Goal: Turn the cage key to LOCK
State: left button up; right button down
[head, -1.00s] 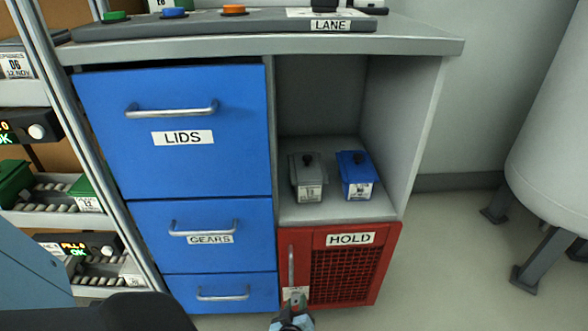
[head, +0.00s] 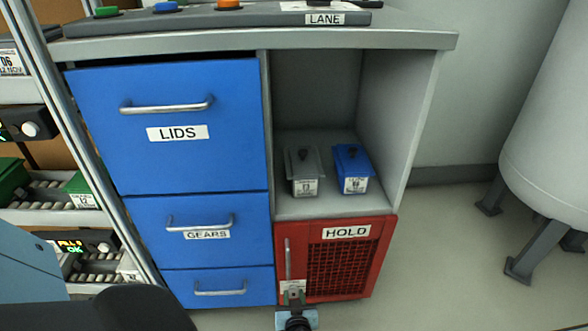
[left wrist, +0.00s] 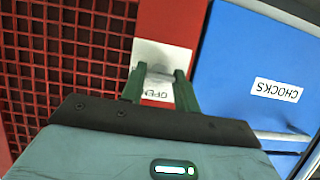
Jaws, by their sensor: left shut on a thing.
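The red cage (head: 385,262) labelled HOLD is at the lower right of the cabinet, its mesh door closed. A white key label plate (head: 293,285) sits low on the door's left frame, below the upright handle. My left gripper (head: 294,297) is at this plate, shut on the cage key. In the left wrist view the two green fingers (left wrist: 160,74) stand in front of the plate (left wrist: 163,55), with part of the word OPEN showing. The key itself is hidden between the fingers, so I cannot tell which way it points. My right gripper is not in view.
Blue drawers LIDS (head: 165,165), GEARS (head: 200,215) and a lower one stand left of the cage. A grey box (head: 303,168) and a blue box (head: 352,165) sit on the shelf above it. Floor to the right is clear up to a tank (head: 560,140) on legs.

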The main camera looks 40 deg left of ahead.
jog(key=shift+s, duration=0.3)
pick_arm(q)
jog(key=o, duration=1)
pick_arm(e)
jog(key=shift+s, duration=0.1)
pick_arm(q)
jog(key=p+v, duration=0.3)
jog(key=v, duration=0.4)
jog(key=shift+s+d+r+p, duration=0.2)
jog(key=shift+s+d+p, duration=0.05)
jog(key=shift+p, duration=0.05)
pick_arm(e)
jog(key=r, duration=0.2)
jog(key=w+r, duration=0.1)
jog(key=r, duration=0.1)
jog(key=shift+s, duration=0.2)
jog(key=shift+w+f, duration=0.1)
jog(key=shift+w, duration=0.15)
